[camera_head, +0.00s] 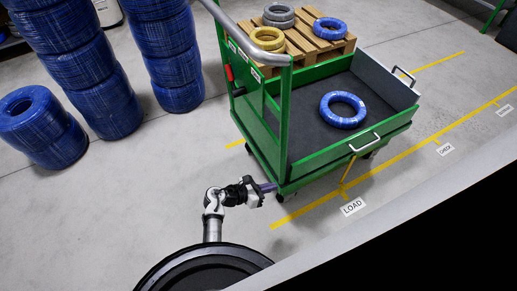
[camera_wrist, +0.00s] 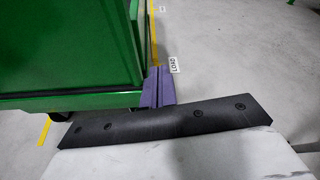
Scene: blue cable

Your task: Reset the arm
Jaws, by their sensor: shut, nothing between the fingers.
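My gripper (camera_head: 270,187) is at the end of my arm, low beside the near corner of the green cart. Its purple fingers also show in the wrist view (camera_wrist: 158,88), pressed together with nothing between them. In the head view my arm is folded near my round base. The green cart (camera_head: 310,177) stands just beyond the fingertips; whether they touch it I cannot tell. A blue cable coil (camera_head: 343,95) lies flat on the cart's dark bed, apart from my gripper.
Tall stacks of blue coils (camera_head: 80,65) stand at the left. A wooden pallet (camera_head: 297,50) behind the cart bears yellow, grey and blue coils. Yellow floor lines and a LOAD label (camera_head: 352,207) lie at the right. Grey floor (camera_head: 150,180) is clear left of my arm.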

